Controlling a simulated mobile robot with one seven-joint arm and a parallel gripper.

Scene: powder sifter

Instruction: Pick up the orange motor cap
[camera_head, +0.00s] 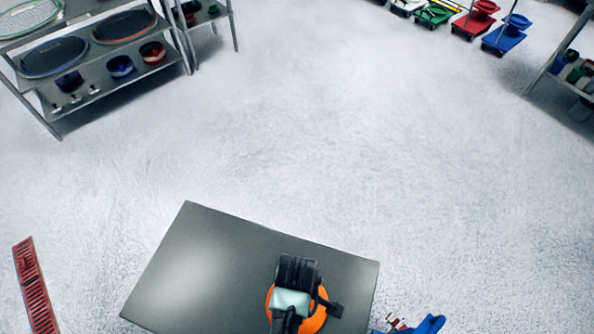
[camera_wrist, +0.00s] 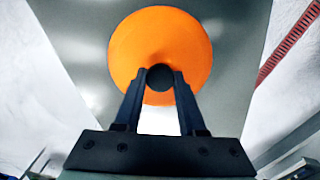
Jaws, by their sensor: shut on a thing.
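The orange motor cap (camera_wrist: 160,38) is a round disc with a dark knob (camera_wrist: 160,77) on it, seen large in the wrist view. My gripper (camera_wrist: 160,84) has its two dark fingers closed on the knob. In the head view the orange cap (camera_head: 318,318) shows partly beneath my gripper (camera_head: 292,305), over the right part of the grey table (camera_head: 190,270). My wrist and gripper hide much of the cap there. I cannot tell whether the cap touches the table top.
The left part of the table is bare. A red slotted strip (camera_head: 36,288) lies on the floor at the left. A blue object (camera_head: 428,325) is by the table's right edge. Shelves with trays and pots (camera_head: 100,45) stand at the back left; carts stand at the back right. The floor between is clear.

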